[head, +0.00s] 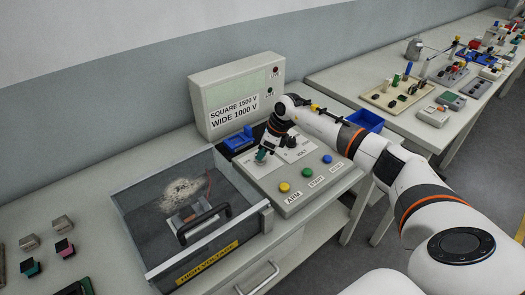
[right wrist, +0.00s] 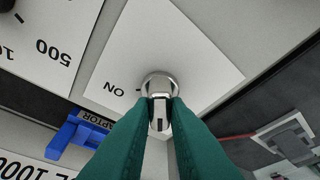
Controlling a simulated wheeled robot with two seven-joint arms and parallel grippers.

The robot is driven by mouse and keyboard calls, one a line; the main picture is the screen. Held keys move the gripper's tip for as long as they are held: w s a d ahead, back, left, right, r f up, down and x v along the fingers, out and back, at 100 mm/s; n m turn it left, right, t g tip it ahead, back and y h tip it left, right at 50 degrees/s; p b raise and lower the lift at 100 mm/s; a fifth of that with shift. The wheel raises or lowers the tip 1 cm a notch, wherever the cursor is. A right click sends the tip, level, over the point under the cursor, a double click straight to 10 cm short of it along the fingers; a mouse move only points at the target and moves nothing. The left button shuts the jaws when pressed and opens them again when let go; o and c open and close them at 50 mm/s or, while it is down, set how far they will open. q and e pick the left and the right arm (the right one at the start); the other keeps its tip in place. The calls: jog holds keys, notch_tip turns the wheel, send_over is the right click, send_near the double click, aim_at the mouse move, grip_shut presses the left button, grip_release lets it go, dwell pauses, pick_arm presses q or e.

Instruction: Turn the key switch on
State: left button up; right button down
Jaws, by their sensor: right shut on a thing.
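The key switch (right wrist: 158,84) is a round silver lock on a white plate in the right wrist view. A small tick and the word ON, seen upside down, are printed to its left. My right gripper (right wrist: 160,112) has its teal fingers closed on the key (right wrist: 160,122), which sticks out of the lock. I cannot tell for sure which mark the key points to. In the head view my right gripper (head: 263,153) is low over the left side of the grey console (head: 296,205) and hides the key switch. My left gripper is out of view.
The console has a yellow ARM button (head: 283,187), a green START button (head: 309,172) and a blue RESET button (head: 327,159). A clear-lidded high-voltage case (head: 150,232) stands close on the left. A blue adaptor holder (head: 238,142) and an upright sign panel (head: 238,92) stand behind.

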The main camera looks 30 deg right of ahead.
jog(key=m+t+h, duration=0.1)
jog(key=m, duration=0.3)
jog(key=shift+a+r+p, duration=0.1)
jog(key=shift+p, duration=0.2)
jog(key=m+h, duration=0.2)
jog(key=m, duration=0.2)
jog(key=shift+a+b, duration=0.1)
jog(key=shift+b, duration=0.2)
jog(key=m+b, duration=0.1)
jog(key=m, duration=0.1)
jog(key=m+h+b, duration=0.1)
jog(key=m, duration=0.1)
jog(key=shift+a+m+h, duration=0.15)
jog(key=shift+m+h, duration=0.15)
jog(key=shift+m+g+h+b, duration=0.3)
jog(key=shift+m+h+b, duration=0.55)
jog(key=shift+m, duration=1.05)
jog(key=c, duration=1.4)
grip_release()
